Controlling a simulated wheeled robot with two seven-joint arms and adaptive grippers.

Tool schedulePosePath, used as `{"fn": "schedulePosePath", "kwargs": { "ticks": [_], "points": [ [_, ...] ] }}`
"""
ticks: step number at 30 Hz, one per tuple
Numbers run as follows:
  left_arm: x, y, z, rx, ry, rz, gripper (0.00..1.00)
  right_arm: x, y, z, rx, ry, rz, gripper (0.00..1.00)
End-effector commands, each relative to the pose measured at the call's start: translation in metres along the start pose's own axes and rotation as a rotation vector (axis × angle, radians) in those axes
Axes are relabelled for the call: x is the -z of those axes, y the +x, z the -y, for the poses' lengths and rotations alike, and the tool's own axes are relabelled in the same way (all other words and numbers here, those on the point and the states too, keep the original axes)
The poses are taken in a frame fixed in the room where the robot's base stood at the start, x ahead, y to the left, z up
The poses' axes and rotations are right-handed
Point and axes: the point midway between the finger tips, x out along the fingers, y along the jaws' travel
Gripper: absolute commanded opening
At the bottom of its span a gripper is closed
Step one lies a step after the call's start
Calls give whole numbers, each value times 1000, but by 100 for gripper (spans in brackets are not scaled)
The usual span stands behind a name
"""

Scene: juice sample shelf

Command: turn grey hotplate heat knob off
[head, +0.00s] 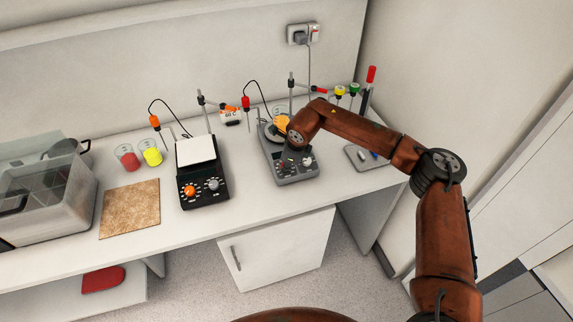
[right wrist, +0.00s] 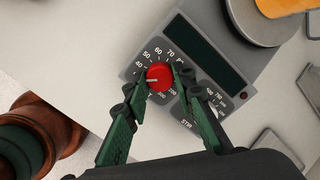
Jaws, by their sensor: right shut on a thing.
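The grey hotplate (head: 292,177) stands on the bench right of centre in the head view. Its control face also shows in the right wrist view (right wrist: 243,128). The red heat knob (right wrist: 159,77) has a white pointer line towards the left of the picture, with a numbered scale around it. My right gripper (right wrist: 160,82) has its two green fingers closed on the knob's sides. The right finger covers part of the stir dial. In the head view my right arm reaches over the hotplate and hides part of it. My left gripper is not in view.
A black hotplate (head: 205,193) with an orange knob stands to the left. A cork mat (head: 130,208), red and yellow beakers and a clear bin (head: 45,215) are further left. A grey tray (head: 362,158) lies to the right. Stands with cables rise behind both hotplates.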

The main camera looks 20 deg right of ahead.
Motion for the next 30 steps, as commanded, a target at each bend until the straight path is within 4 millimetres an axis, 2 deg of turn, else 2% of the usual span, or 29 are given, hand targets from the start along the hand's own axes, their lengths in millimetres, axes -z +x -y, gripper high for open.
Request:
{"fn": "schedulePosePath", "kwargs": {
  "ticks": [14, 15, 23, 30],
  "points": [
    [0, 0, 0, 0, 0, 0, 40, -1, -1, 1, 1, -16, 2, 0],
    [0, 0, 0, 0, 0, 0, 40, -1, -1, 1, 1, -16, 2, 25],
    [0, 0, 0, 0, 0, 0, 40, 0, -1, 1, 0, -16, 1, 42],
    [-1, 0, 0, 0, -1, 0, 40, 0, -1, 0, -1, -16, 0, 42]
  ]
}}
